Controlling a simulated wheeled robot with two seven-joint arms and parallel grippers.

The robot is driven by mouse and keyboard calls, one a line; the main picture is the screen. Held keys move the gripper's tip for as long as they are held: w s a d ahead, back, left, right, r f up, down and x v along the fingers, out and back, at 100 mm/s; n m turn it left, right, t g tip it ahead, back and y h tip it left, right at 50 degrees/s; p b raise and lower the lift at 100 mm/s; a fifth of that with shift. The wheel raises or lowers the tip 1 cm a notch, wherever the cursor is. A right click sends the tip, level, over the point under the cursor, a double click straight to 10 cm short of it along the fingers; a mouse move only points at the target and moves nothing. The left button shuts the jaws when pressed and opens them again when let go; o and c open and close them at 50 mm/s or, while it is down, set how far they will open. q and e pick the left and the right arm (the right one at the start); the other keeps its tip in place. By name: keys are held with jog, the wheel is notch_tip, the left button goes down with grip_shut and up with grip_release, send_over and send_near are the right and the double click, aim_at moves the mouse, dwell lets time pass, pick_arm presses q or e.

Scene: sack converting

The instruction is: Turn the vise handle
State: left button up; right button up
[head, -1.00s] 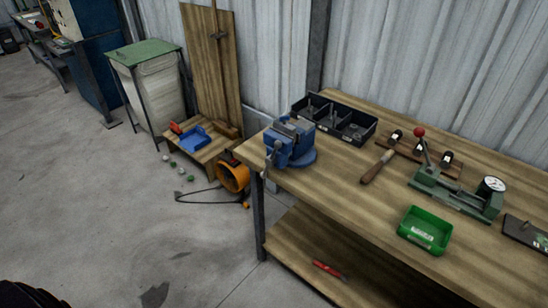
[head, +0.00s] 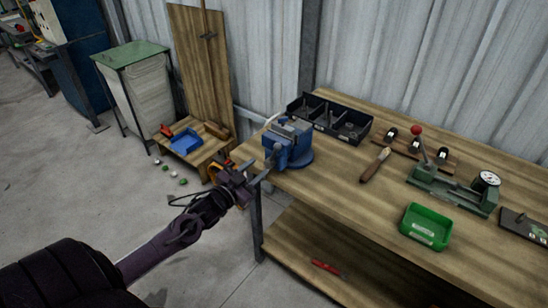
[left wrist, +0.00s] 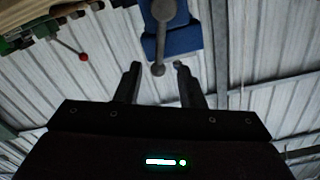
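The blue vise (head: 290,146) is mounted at the left corner of the wooden workbench. Its grey handle (head: 271,156) hangs at the vise's front, partly hidden near my left gripper (head: 256,172). That gripper is open, with its fingers at the handle. In the left wrist view, the vise (left wrist: 182,42) is at the top and the handle's ball end (left wrist: 158,70) appears in the gap between the two fingertips (left wrist: 157,70), with space on both sides. I cannot tell how deep it sits between them. My right gripper is not in view.
On the workbench (head: 330,180) are a black divided bin (head: 330,119), a brown-handled tool (head: 375,165), a green press with a red knob (head: 455,189) and a green tray (head: 425,227). A low wooden stand (head: 204,154) is behind my left arm. A red tool (head: 327,267) lies on the lower shelf.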

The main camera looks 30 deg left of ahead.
aim_at(273, 155)
pick_arm(q)
jog(key=shift+w+d+f+p, duration=0.15)
jog(key=shift+w+p, duration=0.15)
jog(key=shift+w, duration=1.45)
jog(key=shift+w+d+r+p, duration=0.1)
jog(key=shift+w+p, duration=0.15)
jog(key=shift+w, duration=1.45)
grip_shut()
